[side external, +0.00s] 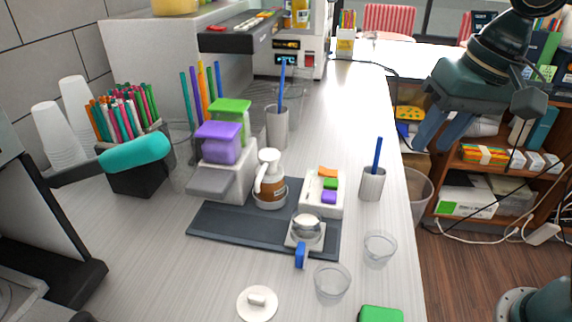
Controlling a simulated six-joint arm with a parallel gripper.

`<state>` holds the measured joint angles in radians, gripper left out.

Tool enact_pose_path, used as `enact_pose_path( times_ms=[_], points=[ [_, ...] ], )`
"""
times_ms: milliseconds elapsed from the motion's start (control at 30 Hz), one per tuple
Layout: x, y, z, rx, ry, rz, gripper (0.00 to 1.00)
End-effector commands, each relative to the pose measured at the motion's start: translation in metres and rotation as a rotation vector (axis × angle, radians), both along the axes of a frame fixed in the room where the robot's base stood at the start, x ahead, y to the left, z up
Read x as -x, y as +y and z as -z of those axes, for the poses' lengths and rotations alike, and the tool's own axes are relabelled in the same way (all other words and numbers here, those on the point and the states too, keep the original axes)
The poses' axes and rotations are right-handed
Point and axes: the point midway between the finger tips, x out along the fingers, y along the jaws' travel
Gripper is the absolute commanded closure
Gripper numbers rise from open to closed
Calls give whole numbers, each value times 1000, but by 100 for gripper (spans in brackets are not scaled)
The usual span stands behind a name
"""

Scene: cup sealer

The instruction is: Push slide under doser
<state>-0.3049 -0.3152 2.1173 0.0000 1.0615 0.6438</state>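A white slide-like piece (305,235) with a blue handle (301,256) sits on the front right of a dark mat (235,222), holding a small round clear cup. Behind it and to the left, a brown and white pump dispenser (270,185) stands upright on the mat. A pale unit with purple (220,145) and green (230,110) hoppers and a grey front tray (212,182) stands at the mat's left. I cannot tell for sure which one is the doser. My gripper (430,146) hangs at the right, past the counter edge, open and empty, apart from all of them.
A white block with coloured buttons (324,190), a grey cup with a blue stick (372,182) and clear cups (380,246) (332,281) stand nearby. A white lid (257,303) and green block (380,314) lie in front. The counter's right side is mostly clear further back.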

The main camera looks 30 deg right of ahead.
Motion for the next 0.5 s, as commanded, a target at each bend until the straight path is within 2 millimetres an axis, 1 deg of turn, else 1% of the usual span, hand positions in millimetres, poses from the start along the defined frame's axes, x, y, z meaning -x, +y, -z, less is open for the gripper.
enact_pose_path(
  times_ms=[33,200,367,500],
  points=[
    [-8,12,0,-6,24,18,66],
    [-29,49,2,-23,97,112,66],
    [-44,89,8,-24,160,203,66],
    [-53,125,16,-13,211,285,66]
  ],
)
